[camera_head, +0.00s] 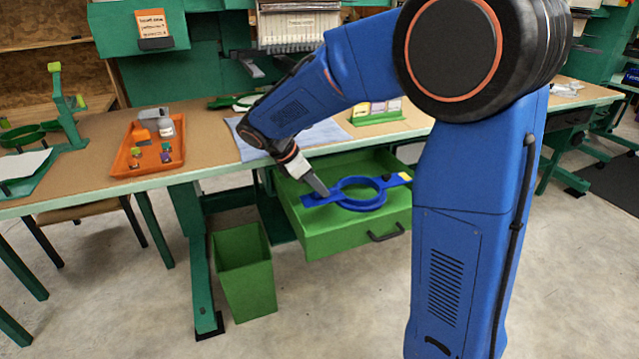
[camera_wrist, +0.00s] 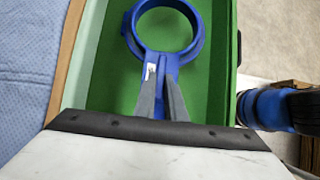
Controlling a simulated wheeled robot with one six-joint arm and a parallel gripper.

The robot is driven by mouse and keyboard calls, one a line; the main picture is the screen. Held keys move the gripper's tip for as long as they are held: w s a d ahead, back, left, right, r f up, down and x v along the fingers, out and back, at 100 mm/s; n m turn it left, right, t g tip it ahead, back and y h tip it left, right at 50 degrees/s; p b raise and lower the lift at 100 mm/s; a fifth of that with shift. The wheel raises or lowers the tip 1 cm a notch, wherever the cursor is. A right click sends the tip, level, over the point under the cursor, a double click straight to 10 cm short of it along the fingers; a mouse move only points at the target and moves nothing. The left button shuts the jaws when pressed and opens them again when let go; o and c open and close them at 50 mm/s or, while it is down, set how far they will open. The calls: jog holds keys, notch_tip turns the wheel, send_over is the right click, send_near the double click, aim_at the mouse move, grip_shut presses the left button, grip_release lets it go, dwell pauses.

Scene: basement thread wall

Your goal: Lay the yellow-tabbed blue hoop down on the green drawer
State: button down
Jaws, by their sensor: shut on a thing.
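The blue hoop (camera_head: 343,197) is over the open green drawer (camera_head: 345,236), inside its outline. My gripper (camera_head: 318,188) is shut on the hoop's left handle end. In the wrist view the hoop (camera_wrist: 166,50) lies ahead of the two grey fingers of my gripper (camera_wrist: 160,85), which straddle its blue handle. The green drawer floor (camera_wrist: 110,70) shows around and through the ring. I cannot tell whether the hoop touches the drawer floor. The yellow tab is out of the wrist view.
The workbench (camera_head: 215,150) stands above the drawer, with a blue cloth (camera_head: 315,139) and an orange tray (camera_head: 146,160) on it. A green bin (camera_head: 244,270) stands on the floor at the drawer's left. A black handle (camera_head: 386,234) is on the drawer front.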

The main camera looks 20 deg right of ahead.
aim_at(317, 198)
jog(key=shift+f, duration=2.3)
jog(key=c, duration=1.7)
grip_release()
jog(key=shift+c, duration=0.2)
jog(key=v, duration=1.6)
jog(key=s+d+m+t+y, duration=0.1)
jog(key=s+d+m+y, duration=0.1)
jog(key=s+d+m, duration=0.45)
jog(key=s+d+m+y, duration=0.2)
jog(key=s+d, duration=0.1)
jog(key=s, duration=0.6)
jog(key=s+d+f+m+t+y, duration=0.1)
jog(key=s+f+m, duration=0.2)
jog(key=s+m, duration=0.2)
jog(key=s+d+f+m+t+y, duration=0.1)
jog(key=s+f+m+t, duration=0.1)
jog(key=s+m, duration=0.3)
jog(key=s+f, duration=0.1)
jog(key=s, duration=0.2)
jog(key=shift+s+d+t+y, duration=0.3)
jog(key=shift+s+y, duration=0.1)
